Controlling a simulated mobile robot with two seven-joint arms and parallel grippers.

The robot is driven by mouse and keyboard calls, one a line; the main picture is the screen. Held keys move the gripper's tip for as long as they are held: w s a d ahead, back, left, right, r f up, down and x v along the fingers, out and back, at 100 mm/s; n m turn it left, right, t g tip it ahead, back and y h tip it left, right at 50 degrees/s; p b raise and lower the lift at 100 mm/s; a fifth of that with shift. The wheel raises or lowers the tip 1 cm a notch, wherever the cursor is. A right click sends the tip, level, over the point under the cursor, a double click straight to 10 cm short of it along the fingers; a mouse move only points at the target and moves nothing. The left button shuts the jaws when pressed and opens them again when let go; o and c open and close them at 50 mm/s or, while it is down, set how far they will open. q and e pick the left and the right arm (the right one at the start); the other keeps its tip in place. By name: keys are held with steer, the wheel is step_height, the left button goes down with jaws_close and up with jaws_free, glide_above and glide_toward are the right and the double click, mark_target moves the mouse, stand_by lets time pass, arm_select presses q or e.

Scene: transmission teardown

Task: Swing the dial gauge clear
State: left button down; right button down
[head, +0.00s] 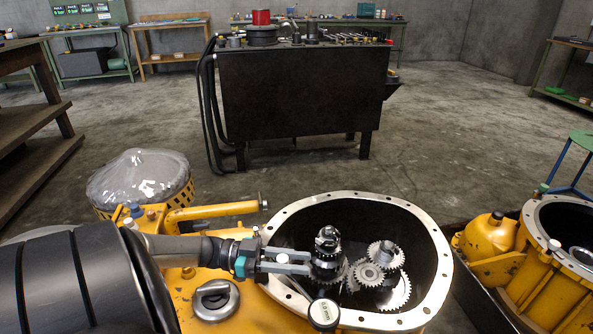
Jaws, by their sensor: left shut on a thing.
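The dial gauge (323,313) shows a round pale face with a dark rim at the front edge of the open yellow gearbox housing (437,262). My left gripper (312,262) is just behind the gauge, over the opening. Other steel gears (370,273) sit right of the stack inside the housing. My right gripper is not in view.
A second yellow housing (547,275) stands at the right. A plastic-covered drum (140,180) stands behind. A dark workbench (300,100) with tools is farther back, with bare floor between.

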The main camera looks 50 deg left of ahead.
arm_select(q)
steer(key=c, duration=0.6)
jaws_free()
steer(key=shift+b+v, duration=1.6)
steer(key=shift+v, duration=6)
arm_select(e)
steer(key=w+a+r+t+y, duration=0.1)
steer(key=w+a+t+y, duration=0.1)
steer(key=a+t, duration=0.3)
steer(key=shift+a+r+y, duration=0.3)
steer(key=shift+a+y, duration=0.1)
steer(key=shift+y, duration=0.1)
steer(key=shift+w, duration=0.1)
